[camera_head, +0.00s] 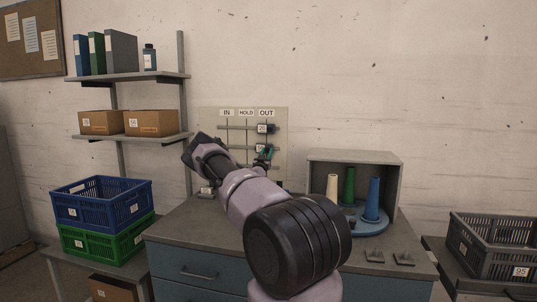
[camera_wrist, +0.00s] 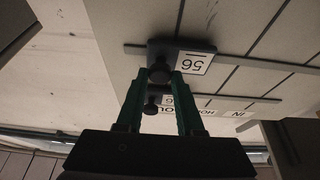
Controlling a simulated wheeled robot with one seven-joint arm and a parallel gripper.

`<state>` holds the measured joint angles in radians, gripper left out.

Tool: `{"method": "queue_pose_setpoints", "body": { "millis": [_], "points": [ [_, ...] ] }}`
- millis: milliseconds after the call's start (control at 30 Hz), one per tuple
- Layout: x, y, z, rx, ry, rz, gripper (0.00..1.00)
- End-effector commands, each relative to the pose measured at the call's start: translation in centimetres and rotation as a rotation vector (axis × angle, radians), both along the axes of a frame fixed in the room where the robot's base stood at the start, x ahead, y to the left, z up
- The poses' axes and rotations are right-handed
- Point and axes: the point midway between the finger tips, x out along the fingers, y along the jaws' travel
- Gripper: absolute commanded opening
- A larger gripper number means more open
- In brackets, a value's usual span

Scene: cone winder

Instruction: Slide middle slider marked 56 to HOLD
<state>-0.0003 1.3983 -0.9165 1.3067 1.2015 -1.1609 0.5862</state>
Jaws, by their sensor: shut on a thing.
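The pale slider board (camera_head: 279,115) on the wall has columns IN, HOLD and OUT. The middle slider marked 56 (camera_head: 260,148) is in the OUT column on its rail. In the wrist view its label (camera_wrist: 194,63) shows upside down beside a dark block with a round knob (camera_wrist: 159,73). My gripper (camera_head: 267,153) reaches it from the front. Its green fingers, seen in the wrist view (camera_wrist: 161,82), are shut on the knob. The slider above (camera_head: 262,129) is also under OUT. The lower part of the board is partly hidden by my arm.
Below the board is a grey-topped cabinet (camera_head: 182,228). An open grey box (camera_head: 354,156) with coloured cones on a blue round base stands to its right. Shelves (camera_head: 130,77) and blue and green crates (camera_head: 100,203) are at left. A grey crate (camera_head: 490,240) is at right.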

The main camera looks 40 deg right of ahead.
Motion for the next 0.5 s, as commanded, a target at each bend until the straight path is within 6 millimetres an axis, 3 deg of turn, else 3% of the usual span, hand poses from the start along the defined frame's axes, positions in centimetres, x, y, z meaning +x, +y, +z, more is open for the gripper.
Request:
{"method": "queue_pose_setpoints", "body": {
  "millis": [300, 500],
  "points": [
    [6.2, 5.3, -0.1, 0.003, -0.002, 0.007, 0.0],
    [7.6, 6.6, -0.1, 0.003, 0.001, 0.004, 0.0]
  ]
}}
